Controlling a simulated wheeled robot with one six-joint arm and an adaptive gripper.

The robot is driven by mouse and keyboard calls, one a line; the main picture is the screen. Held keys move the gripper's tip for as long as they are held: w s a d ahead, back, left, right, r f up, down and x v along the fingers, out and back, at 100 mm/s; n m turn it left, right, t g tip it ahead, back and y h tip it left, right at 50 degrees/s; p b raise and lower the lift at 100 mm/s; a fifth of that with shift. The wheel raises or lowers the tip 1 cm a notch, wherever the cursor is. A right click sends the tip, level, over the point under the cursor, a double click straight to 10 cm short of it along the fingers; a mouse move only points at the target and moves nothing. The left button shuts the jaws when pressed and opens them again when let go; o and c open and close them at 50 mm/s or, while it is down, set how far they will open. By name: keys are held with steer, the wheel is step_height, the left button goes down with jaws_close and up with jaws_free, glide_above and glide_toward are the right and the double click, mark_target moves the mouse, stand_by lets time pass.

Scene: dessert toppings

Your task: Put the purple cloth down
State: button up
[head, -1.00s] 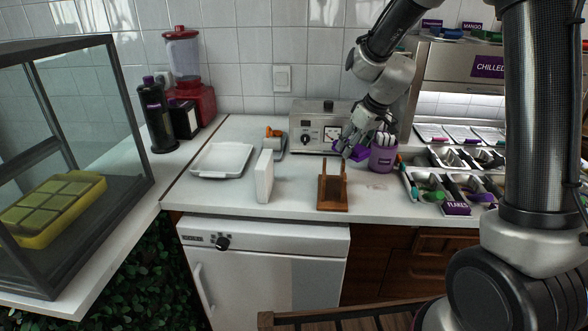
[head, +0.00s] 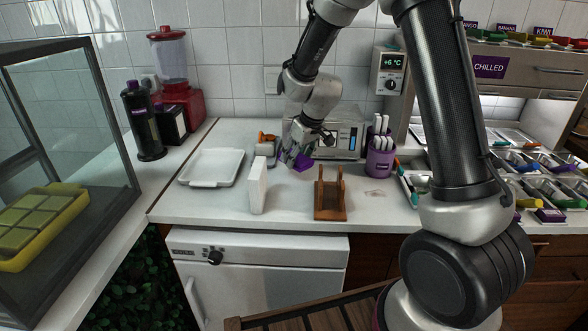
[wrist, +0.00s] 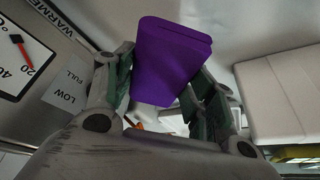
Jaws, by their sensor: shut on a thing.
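The purple cloth (wrist: 170,58) is a folded piece held between the fingers of my gripper (wrist: 165,95) in the wrist view. In the head view the cloth (head: 303,162) shows as a small purple patch below my gripper (head: 297,152). My gripper is shut on it, in front of the grey warmer and close to the white counter (head: 225,205). I cannot tell whether the cloth touches the counter.
A white tray (head: 212,167) and an upright white block (head: 258,186) stand to the left. A wooden holder (head: 330,196) and a purple cup (head: 380,160) with white-handled utensils stand to the right. The warmer (head: 345,138) is behind. Some counter in front is clear.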

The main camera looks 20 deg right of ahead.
mark_target(297, 176)
step_height(297, 176, down, 4)
steer(key=shift+f, duration=0.25)
steer(key=shift+s+d+f, duration=0.1)
steer(key=shift+s+f, duration=0.1)
steer(key=shift+f, duration=0.15)
steer(key=o, duration=1.1)
steer(key=shift+w+f, duration=0.1)
steer(key=shift+f, duration=0.1)
steer(key=shift+c, duration=0.2)
steer(key=shift+r, duration=0.1)
